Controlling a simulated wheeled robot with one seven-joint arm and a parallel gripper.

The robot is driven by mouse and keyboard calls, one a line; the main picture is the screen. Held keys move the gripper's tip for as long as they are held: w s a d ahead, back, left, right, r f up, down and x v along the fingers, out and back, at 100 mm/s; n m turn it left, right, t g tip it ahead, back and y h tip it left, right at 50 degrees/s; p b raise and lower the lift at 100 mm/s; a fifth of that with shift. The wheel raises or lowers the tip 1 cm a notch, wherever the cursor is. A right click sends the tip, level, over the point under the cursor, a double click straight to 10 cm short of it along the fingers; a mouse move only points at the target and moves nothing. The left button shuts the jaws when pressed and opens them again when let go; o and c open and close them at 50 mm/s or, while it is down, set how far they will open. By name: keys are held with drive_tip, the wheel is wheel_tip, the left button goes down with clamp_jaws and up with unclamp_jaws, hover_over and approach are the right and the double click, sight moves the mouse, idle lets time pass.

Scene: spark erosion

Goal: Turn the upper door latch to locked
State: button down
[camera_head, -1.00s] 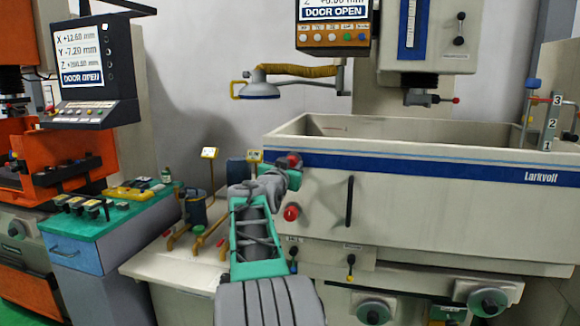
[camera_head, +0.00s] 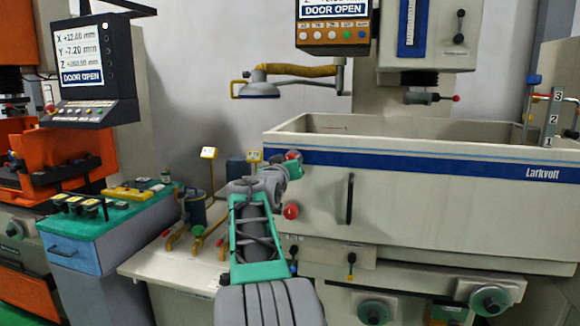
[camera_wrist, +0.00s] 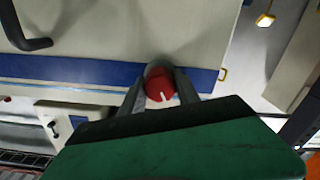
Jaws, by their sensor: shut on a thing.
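The upper door latch is a round red knob with a white mark. It shows between my fingers in the wrist view (camera_wrist: 159,87), and its top edge shows in the head view (camera_head: 292,155). My gripper (camera_wrist: 158,80) is shut on it, a finger on each side; in the head view my gripper (camera_head: 289,168) partly hides the knob. The latch sits on the blue stripe at the left end of the tank door (camera_head: 420,210). The lower red latch (camera_head: 291,211) is free, just below my gripper. The screen above reads DOOR OPEN.
A black vertical door handle (camera_head: 350,199) stands right of the latches. A lamp on a yellow hose (camera_head: 262,88) hangs above left. A side bench with jars and clamps (camera_head: 195,235) stands left of the arm.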

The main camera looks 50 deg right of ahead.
drive_tip(key=n, duration=1.2)
drive_tip(key=shift+n+p, duration=0.3)
idle(0.4)
drive_tip(key=c, duration=0.9)
unclamp_jaws()
drive_tip(key=b+v, duration=0.2)
drive_tip(key=v, duration=0.6)
